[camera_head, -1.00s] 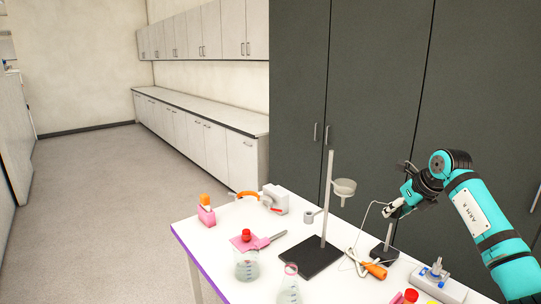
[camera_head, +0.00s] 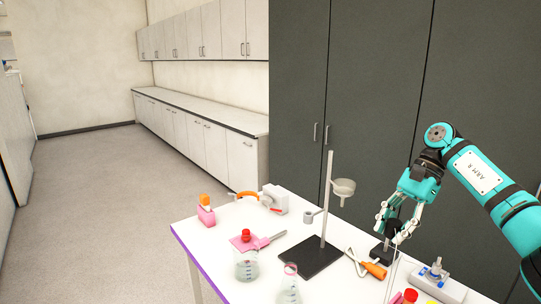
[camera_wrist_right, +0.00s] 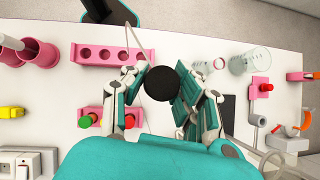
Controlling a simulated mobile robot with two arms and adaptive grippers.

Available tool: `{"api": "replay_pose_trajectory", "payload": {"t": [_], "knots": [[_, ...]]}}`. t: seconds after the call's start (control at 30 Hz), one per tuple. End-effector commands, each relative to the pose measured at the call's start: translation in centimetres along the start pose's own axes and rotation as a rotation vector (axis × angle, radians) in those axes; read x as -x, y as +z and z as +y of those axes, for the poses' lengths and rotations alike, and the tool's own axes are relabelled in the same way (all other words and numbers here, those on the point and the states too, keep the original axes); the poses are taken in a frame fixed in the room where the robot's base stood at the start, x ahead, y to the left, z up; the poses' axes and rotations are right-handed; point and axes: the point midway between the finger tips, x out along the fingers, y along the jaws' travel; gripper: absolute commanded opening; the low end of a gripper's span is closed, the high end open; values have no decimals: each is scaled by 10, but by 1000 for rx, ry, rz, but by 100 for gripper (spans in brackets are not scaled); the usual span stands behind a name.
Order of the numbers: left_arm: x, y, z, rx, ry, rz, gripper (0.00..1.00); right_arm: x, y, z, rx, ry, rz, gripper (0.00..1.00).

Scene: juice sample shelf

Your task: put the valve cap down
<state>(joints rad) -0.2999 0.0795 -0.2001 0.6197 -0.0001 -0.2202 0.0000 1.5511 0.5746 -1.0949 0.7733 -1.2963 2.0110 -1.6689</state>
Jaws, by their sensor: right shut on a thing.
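My right gripper (camera_head: 391,238) points down over the right part of the white table, close to a small stand with a dark base (camera_head: 383,253). Its fingers are shut on a black round piece, which I take to be the valve cap (camera_head: 393,227). In the right wrist view, the cap shows as a black disc (camera_wrist_right: 162,83) between the fingers of the gripper. The fingers hide its sides. I cannot tell whether the cap touches anything below it. My left gripper is not in view.
A ring stand (camera_head: 325,252) stands left of the gripper. An orange-handled tool (camera_head: 375,271) and a white device (camera_head: 437,284) lie nearby. Flasks (camera_head: 246,268) stand at the front. The wrist view shows a pink tube rack (camera_wrist_right: 100,55) and a thin white cable close to the fingers.

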Motion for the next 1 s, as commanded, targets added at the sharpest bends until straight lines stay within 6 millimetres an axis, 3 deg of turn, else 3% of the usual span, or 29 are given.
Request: {"api": "replay_pose_trajectory", "payload": {"t": [0.17,0.3,0.5,0.8,1.0], "knots": [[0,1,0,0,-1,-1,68,-18,32,-6,141,98,4,0],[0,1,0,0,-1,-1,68,-52,62,-3,308,215,0,0],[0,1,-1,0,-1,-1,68,-108,82,17,506,351,-3,0],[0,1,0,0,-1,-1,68,-180,73,76,727,502,-3,0],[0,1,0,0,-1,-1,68,-210,55,124,833,575,2,0]]}}
